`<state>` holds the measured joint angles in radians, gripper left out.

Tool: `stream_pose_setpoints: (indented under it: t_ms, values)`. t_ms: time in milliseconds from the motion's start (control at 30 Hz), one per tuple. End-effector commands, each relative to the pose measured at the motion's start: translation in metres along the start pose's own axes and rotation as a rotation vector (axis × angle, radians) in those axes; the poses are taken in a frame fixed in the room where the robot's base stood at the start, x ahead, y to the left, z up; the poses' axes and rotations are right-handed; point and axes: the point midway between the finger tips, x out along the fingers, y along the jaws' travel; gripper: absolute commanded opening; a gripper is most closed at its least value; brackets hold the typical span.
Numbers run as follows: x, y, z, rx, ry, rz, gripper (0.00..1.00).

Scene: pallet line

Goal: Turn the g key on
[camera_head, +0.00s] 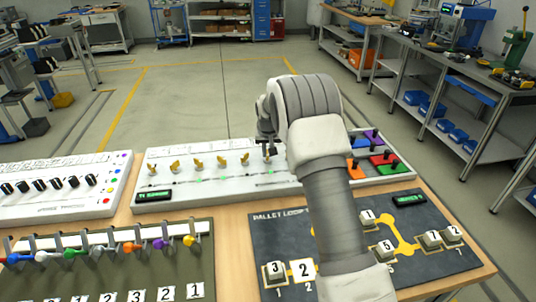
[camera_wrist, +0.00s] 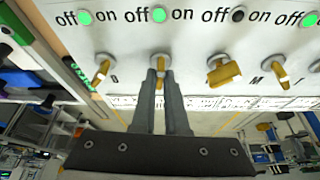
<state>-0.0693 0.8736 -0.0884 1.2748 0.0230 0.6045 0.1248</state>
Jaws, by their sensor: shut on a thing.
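A white panel (camera_head: 215,187) bears a row of brass keys, several showing left of my gripper (camera_head: 267,140) in the head view. In the wrist view my gripper (camera_wrist: 161,88) is shut on a brass key (camera_wrist: 160,61), which points straight up and down. A green lamp (camera_wrist: 159,15) between "off" and "on" is lit above it. The fingers hide the letter of this key. To its right, another key (camera_wrist: 222,74) is turned differently, and its lamp (camera_wrist: 237,14) is dark. To its left, a tilted key (camera_wrist: 101,73) has a green lamp (camera_wrist: 85,17).
Coloured blocks (camera_head: 376,160) stand on the right of the panel, partly behind my arm. A dark board with numbered tiles (camera_head: 272,232) lies at front right. A panel of black knobs (camera_head: 60,200) is at left.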

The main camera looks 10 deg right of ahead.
Motion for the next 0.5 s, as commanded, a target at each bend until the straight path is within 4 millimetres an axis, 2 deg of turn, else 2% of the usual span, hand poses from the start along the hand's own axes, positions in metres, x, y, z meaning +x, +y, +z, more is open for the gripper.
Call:
stream_pose_setpoints:
  t_ms: [500]
  values:
    - [0.0003,-0.0036,-0.0005,0.421,-0.001,0.177,0.0]
